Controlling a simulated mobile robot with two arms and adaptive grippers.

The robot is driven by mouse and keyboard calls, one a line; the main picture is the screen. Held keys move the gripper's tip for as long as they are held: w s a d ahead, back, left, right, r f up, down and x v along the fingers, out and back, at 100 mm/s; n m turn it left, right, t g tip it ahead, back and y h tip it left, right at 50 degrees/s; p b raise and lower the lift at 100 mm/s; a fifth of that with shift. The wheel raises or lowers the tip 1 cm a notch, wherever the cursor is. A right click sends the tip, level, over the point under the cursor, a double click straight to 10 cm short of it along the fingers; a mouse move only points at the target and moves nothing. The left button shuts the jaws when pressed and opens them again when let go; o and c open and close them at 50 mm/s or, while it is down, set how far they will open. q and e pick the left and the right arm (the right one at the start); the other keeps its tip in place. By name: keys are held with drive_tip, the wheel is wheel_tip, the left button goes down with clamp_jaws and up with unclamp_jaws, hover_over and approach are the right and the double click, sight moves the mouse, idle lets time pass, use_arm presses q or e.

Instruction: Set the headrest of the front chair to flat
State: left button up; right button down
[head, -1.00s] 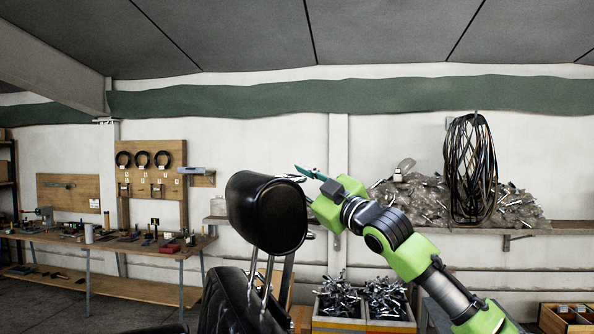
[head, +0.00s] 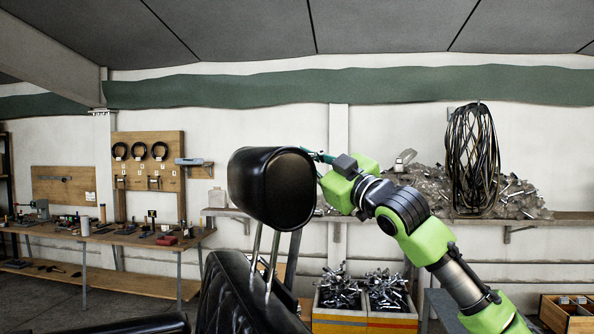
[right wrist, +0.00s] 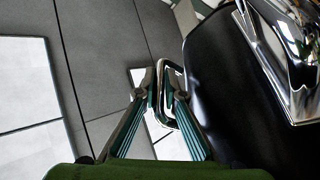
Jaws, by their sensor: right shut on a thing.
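The headrest (head: 250,187) is a black padded cushion on two chrome posts (head: 274,256) above the black chair back (head: 240,295). It is tilted, with its round brownish end facing me. My right gripper (head: 322,157) is behind its upper right edge; the head view partly hides the contact. In the right wrist view, my right gripper (right wrist: 157,84) is shut on a chrome loop handle (right wrist: 187,125), which passes between the fingertips beside the black cushion (right wrist: 225,100). A larger shiny chrome part (right wrist: 285,60) lies at the upper right there. My left gripper is not in view.
A workbench (head: 150,240) with tools stands at the left. Bins (head: 365,318) of metal parts are below. Space above the headrest is free.

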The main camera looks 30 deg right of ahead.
drive_tip(key=shift+d+f+m+h+b, duration=0.2)
drive_tip(key=shift+f+m+h+b, duration=0.1)
drive_tip(key=shift+f+m+b, duration=0.3)
drive_tip(key=shift+d+f+m+h+b, duration=0.15)
drive_tip(key=shift+f+m+h+b, duration=0.15)
drive_tip(key=shift+f+m+b, duration=0.25)
drive_tip(key=shift+r, duration=0.1)
drive_tip(key=c, duration=2.1)
unclamp_jaws()
drive_tip(key=shift+c, duration=0.2)
drive_tip(key=shift+r, duration=0.15)
drive_tip(key=shift+s+d, duration=0.1)
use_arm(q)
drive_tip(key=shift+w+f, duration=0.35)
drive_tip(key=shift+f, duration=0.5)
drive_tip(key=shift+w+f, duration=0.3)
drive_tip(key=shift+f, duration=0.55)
use_arm(e)
drive_tip(key=v, duration=1.2)
drive_tip(key=shift+f, duration=0.25)
